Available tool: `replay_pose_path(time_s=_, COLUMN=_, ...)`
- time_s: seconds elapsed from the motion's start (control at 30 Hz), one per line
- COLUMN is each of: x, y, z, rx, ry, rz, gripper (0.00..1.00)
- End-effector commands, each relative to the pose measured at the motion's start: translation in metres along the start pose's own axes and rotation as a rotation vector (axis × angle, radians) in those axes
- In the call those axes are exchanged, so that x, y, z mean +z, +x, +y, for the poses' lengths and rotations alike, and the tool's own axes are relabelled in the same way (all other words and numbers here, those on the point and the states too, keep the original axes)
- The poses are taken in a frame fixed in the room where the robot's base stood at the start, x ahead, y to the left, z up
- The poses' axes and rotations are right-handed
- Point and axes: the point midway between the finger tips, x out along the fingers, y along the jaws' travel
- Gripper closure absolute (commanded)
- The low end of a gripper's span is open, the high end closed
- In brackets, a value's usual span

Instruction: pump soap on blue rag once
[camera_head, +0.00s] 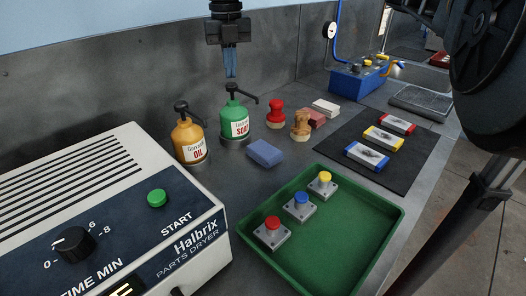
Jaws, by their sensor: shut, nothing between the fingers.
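A green bottle labelled SOAP (234,122) stands upright on the grey bench, with a black pump head whose spout points right. A folded blue rag (265,153) lies on the bench just in front and to the right of the bottle, below the spout's side. My gripper (231,76) hangs pointing down above the soap bottle, with its blue fingers shut and empty. In this view the fingertips are just above the pump head; whether they touch it I cannot tell.
A yellow oil bottle (188,139) with a similar pump stands left of the soap. A white parts dryer (127,213) fills the front left. A green tray (345,231) with button blocks lies in front. Stamps (275,115) and a dark mat (402,162) are to the right.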

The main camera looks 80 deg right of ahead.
Motion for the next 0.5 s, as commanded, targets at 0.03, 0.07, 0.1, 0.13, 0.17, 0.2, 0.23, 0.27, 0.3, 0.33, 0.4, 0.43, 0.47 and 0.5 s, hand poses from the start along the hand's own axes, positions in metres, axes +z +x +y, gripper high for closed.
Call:
replay_pose_path(time_s=0.03, x=0.0, y=0.0, z=0.0, rx=0.0, ry=0.0, rz=0.0, gripper=1.0)
replay_pose_path(time_s=0.07, x=0.0, y=0.0, z=0.0, rx=0.0, ry=0.0, rz=0.0, gripper=1.0)
replay_pose_path(time_s=0.1, x=0.0, y=0.0, z=0.0, rx=0.0, ry=0.0, rz=0.0, gripper=1.0)
replay_pose_path(time_s=0.13, x=0.0, y=0.0, z=0.0, rx=0.0, ry=0.0, rz=0.0, gripper=1.0)
replay_pose_path(time_s=0.17, x=0.0, y=0.0, z=0.0, rx=0.0, ry=0.0, rz=0.0, gripper=1.0)
replay_pose_path(time_s=0.2, x=0.0, y=0.0, z=0.0, rx=0.0, ry=0.0, rz=0.0, gripper=1.0)
replay_pose_path(time_s=0.23, x=0.0, y=0.0, z=0.0, rx=0.0, ry=0.0, rz=0.0, gripper=1.0)
replay_pose_path(time_s=0.27, x=0.0, y=0.0002, z=0.0, rx=0.0, ry=0.0, rz=0.0, gripper=1.0)
replay_pose_path(time_s=0.3, x=0.0, y=0.0007, z=0.0, rx=0.0, ry=0.0, rz=0.0, gripper=1.0)
replay_pose_path(time_s=0.33, x=-0.0001, y=0.0012, z=0.0, rx=0.0, ry=0.0, rz=0.0, gripper=1.0)
replay_pose_path(time_s=0.4, x=-0.0001, y=0.0033, z=0.0, rx=0.0, ry=0.0, rz=0.001, gripper=1.0)
replay_pose_path(time_s=0.43, x=-0.0001, y=0.0043, z=0.0001, rx=0.0, ry=0.0, rz=0.001, gripper=1.0)
replay_pose_path(time_s=0.47, x=-0.0001, y=0.0054, z=0.0001, rx=0.0, ry=0.0, rz=0.001, gripper=1.0)
replay_pose_path(time_s=0.5, x=-0.0001, y=0.0067, z=0.0001, rx=0.0, ry=0.0, rz=0.001, gripper=1.0)
